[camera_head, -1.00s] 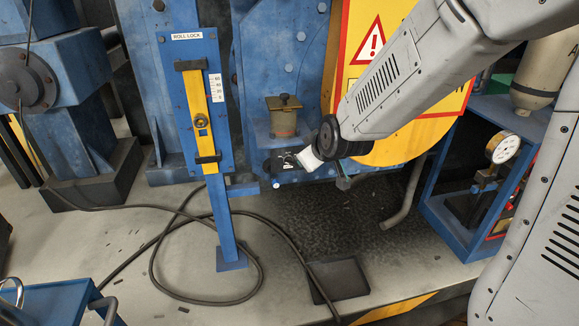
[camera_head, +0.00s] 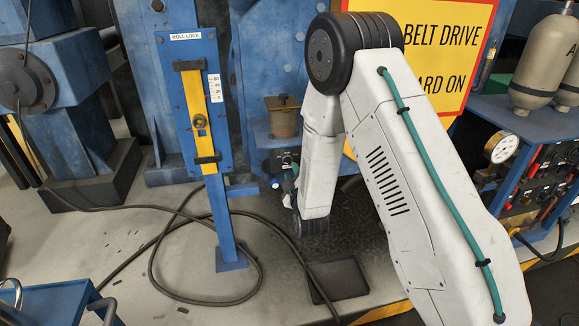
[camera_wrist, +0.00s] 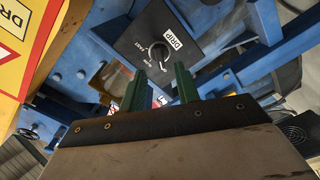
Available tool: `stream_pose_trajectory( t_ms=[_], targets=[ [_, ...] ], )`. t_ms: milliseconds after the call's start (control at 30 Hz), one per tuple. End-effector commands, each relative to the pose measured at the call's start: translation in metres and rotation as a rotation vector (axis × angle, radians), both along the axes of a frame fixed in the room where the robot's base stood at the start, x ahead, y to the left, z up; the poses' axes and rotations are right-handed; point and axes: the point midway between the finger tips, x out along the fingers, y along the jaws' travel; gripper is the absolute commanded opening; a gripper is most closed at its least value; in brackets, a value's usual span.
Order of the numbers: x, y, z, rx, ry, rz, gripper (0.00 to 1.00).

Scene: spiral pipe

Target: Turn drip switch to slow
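The drip switch is a round dark knob (camera_wrist: 159,53) on a black plate (camera_wrist: 184,22) with a white DRIP label in the wrist view. Small white lettering sits around the knob, too small to read surely, and I cannot tell which setting it points at. My gripper (camera_wrist: 160,78) has two green fingers, apart and empty, with their tips just below the knob in the picture. The tips appear clear of the knob. In the head view the black plate (camera_head: 286,158) shows partly beside my arm, under a brass-coloured pot; the knob is hard to make out there and my gripper is mostly hidden.
A blue post with a yellow ROLL LOCK lever (camera_head: 196,118) stands left of the plate. A black cable (camera_head: 157,262) loops on the floor near a dark tray (camera_head: 338,279). A yellow warning sign (camera_head: 440,45) is behind my arm. A gauge (camera_head: 501,147) stands at right.

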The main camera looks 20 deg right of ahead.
Motion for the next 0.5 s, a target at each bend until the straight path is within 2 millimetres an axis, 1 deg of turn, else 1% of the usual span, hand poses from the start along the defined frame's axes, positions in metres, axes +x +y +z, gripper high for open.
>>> stream_pose_trajectory(
  t_ms=[33, 100, 233, 333, 500],
  targets=[
    [0.009, -0.001, 0.000, 0.001, -0.002, -0.001, 0.32],
    [0.020, -0.002, 0.000, 0.000, -0.001, 0.000, 0.32],
    [0.037, -0.003, 0.000, 0.001, 0.000, 0.000, 0.32],
    [0.045, -0.003, 0.000, 0.001, 0.001, 0.000, 0.32],
    [0.049, -0.003, 0.000, 0.001, 0.001, 0.000, 0.32]
  ],
)
